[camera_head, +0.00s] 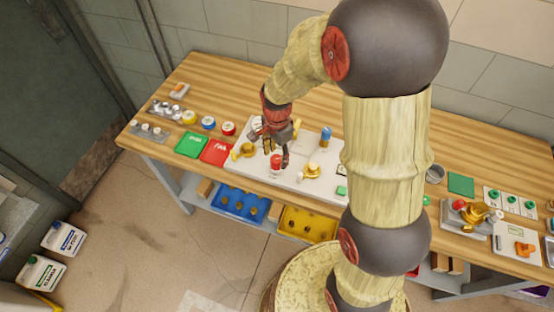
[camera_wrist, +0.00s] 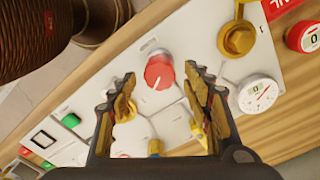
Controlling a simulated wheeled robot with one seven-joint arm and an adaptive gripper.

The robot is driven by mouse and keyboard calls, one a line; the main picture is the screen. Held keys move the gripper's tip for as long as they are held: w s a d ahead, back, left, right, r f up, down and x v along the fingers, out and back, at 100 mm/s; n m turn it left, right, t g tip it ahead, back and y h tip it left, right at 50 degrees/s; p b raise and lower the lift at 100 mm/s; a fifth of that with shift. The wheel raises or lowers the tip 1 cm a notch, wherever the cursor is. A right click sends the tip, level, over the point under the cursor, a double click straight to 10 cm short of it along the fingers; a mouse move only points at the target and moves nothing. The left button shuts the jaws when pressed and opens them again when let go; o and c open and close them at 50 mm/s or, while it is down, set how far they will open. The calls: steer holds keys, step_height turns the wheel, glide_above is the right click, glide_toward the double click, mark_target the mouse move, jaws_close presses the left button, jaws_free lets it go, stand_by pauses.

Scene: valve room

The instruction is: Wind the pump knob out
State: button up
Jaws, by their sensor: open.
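A red round knob (camera_head: 276,161) with a pale pointer line sits on a white panel (camera_head: 290,178) on the wooden bench; I take it to be the pump knob. In the wrist view the red knob (camera_wrist: 159,70) shows whole between and beyond my fingertips. My gripper (camera_head: 277,152) is open over the panel, close to the knob. In the wrist view my gripper (camera_wrist: 158,80) has its fingers spread to either side of the knob, with nothing held. I cannot tell the exact height gap between the fingertips and the knob.
A brass-yellow fitting (camera_wrist: 238,38) and a round white gauge (camera_wrist: 258,94) are near the knob on the panel. A blue-capped fitting (camera_head: 326,134) stands behind, and another brass fitting (camera_head: 312,170) to the right. Red and green trays (camera_head: 191,144) lie left on the bench.

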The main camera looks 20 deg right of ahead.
steer(key=shift+f, duration=1.25)
steer(key=shift+c, duration=1.1)
steer(key=c, duration=0.9)
steer(key=shift+c, duration=0.2)
steer(key=shift+n, duration=0.3)
steer(key=n+p, duration=0.1)
steer(key=n, duration=0.4)
steer(key=shift+w+r+n, duration=0.1)
steer(key=shift+n, duration=0.2)
steer(key=n+p, duration=0.1)
steer(key=n, duration=0.4)
steer(key=shift+a+n, duration=0.1)
steer(key=shift+n, duration=0.2)
steer(key=shift+w+p, duration=0.1)
steer(key=shift+p, duration=0.2)
